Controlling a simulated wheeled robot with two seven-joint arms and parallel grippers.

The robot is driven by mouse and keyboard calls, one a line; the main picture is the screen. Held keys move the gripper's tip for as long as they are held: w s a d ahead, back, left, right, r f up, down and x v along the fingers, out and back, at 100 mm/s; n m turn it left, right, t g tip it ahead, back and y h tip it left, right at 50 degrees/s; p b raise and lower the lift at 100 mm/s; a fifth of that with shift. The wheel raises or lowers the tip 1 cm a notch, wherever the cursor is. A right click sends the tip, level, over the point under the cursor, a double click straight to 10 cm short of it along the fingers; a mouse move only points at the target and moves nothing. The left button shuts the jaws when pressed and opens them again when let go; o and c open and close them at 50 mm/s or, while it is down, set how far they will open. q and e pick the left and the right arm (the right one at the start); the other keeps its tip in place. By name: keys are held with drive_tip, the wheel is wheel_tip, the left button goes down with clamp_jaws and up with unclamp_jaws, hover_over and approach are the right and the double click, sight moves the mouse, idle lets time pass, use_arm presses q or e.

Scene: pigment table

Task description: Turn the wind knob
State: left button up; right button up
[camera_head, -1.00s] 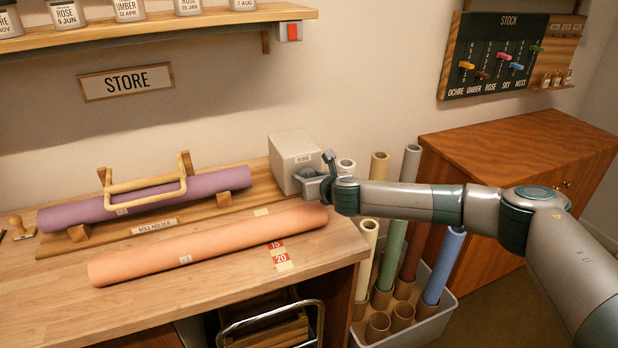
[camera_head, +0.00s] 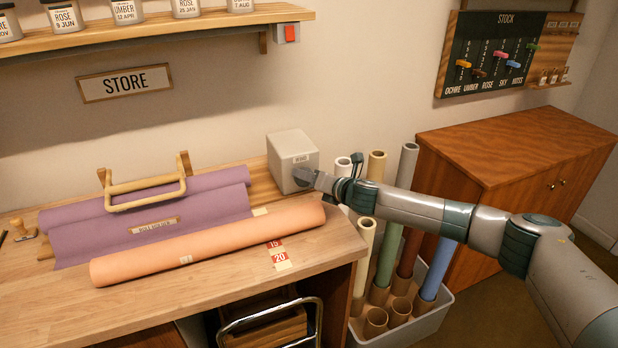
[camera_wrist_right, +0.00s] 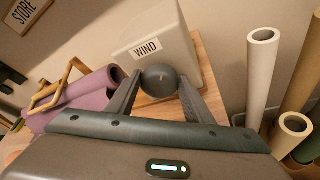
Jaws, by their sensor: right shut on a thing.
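The wind knob is a dark round knob (camera_wrist_right: 160,80) on the front of a pale grey box labelled WIND (camera_head: 290,150). My right gripper (camera_wrist_right: 159,84) has one finger on each side of the knob and is shut on it in the right wrist view. In the head view the right gripper (camera_head: 306,178) reaches the box from the right and largely covers the knob. My left gripper is not in view.
An orange roll (camera_head: 210,243) lies along the table (camera_head: 60,290) in front of the purple sheet. Several upright tubes stand in a grey bin (camera_head: 440,310) at the table's right end. A wooden cabinet (camera_head: 520,150) stands further right.

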idle(0.3)
drive_tip(key=o, duration=1)
drive_tip(key=shift+o, duration=0.2)
drive_tip(key=shift+s+d, duration=0.1)
